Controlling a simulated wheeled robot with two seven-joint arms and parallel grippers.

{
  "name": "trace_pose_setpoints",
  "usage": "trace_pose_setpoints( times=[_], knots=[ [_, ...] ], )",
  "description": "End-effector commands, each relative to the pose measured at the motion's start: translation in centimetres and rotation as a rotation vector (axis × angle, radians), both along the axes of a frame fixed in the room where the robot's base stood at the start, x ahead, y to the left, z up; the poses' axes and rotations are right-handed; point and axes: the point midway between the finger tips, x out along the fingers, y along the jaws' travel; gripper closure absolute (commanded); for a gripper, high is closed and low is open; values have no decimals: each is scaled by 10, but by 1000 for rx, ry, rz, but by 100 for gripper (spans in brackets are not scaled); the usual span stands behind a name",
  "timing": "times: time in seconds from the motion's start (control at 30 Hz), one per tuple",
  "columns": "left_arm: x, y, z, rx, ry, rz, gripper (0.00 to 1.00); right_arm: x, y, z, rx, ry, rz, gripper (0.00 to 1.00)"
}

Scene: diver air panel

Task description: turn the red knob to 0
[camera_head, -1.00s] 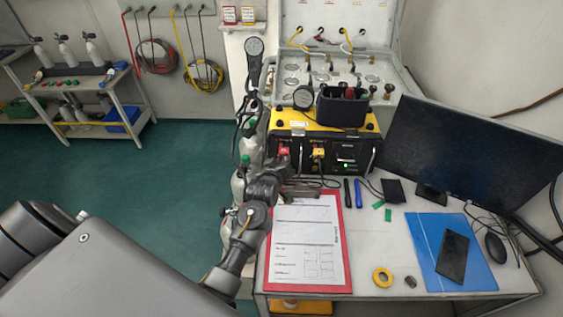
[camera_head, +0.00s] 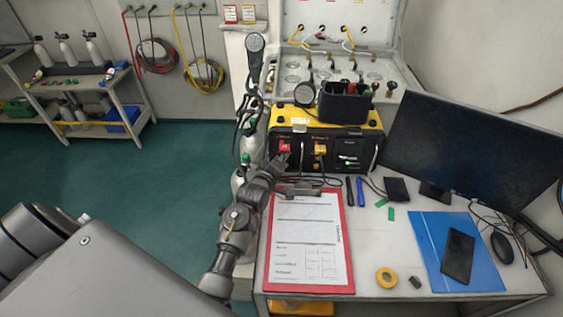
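The red knob (camera_head: 285,147) is on the left part of the black front of the yellow-topped air panel (camera_head: 345,131). A yellow knob (camera_head: 320,149) sits to its right. My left gripper (camera_head: 281,162) is just below and in front of the red knob, with its fingers pointing up toward the panel. Whether it touches the knob cannot be told, and its finger gap is too small to make out. The knob's scale and pointer are too small to read. My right gripper is not in view.
A clipboard (camera_head: 345,240) with a red edge lies below the panel. Black and blue pens (camera_head: 361,191), a monitor (camera_head: 470,150), a blue folder (camera_head: 425,232) and a tape roll (camera_head: 386,277) are on the desk. Grey cylinders and hoses stand close left of the panel.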

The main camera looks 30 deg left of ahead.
Motion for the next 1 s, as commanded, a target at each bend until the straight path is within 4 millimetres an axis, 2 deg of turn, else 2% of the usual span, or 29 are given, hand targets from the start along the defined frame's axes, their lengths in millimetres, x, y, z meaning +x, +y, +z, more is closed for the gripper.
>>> trace_pose_setpoints(
  times=[0.6, 1.0],
  knots=[
    [-1, 1, -8, -489, -234, 2, 100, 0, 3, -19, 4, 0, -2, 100],
    [0, 1, -9, -642, -309, 2, 100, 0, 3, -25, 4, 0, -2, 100]
  ],
)
